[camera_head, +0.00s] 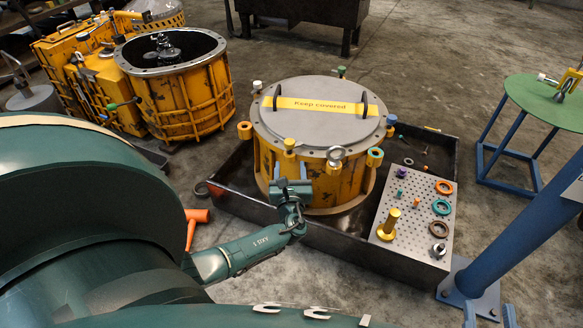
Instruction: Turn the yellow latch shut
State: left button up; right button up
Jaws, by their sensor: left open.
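The yellow latch (289,146) is a small knob at the front rim of the yellow drum (325,183). The drum is closed by a round grey lid (322,117) with two dark handles and a yellow "Keep covered" strip. My left gripper (289,174) is open at the front of the drum, just below the yellow latch. I cannot tell whether its fingers touch the latch or the drum wall. The latch's turn angle is too small to read. My right gripper is not in view.
The drum stands in a dark tray (340,240). A perforated plate (415,215) with coloured rings and pegs lies at its right. Other knobs sit around the lid rim, including an orange one (244,130). An open yellow housing (190,100) stands at the left, a green table (547,100) at the right.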

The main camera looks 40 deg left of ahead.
dwell(0.3)
pick_arm(q)
jog(key=m+t+h+b, duration=0.3)
jog(key=m+h+b, duration=0.1)
jog(key=h, duration=0.1)
send_near(288, 147)
jog(key=b+x, duration=0.3)
jog(key=x, duration=0.6)
jog(key=shift+w+a+b, duration=0.15)
jog(key=shift+w+b, duration=0.1)
jog(key=shift+b, duration=0.1)
jog(key=shift+w+a, duration=0.1)
jog(key=shift+w, duration=0.15)
pick_arm(e)
jog(key=shift+w+a+r+m+t+y, duration=0.35)
jog(key=shift+a+r+t+y, duration=0.3)
jog(key=shift+y, duration=0.25)
pick_arm(q)
jog(key=shift+c, duration=0.4)
pick_arm(e)
jog(key=shift+f, duration=0.1)
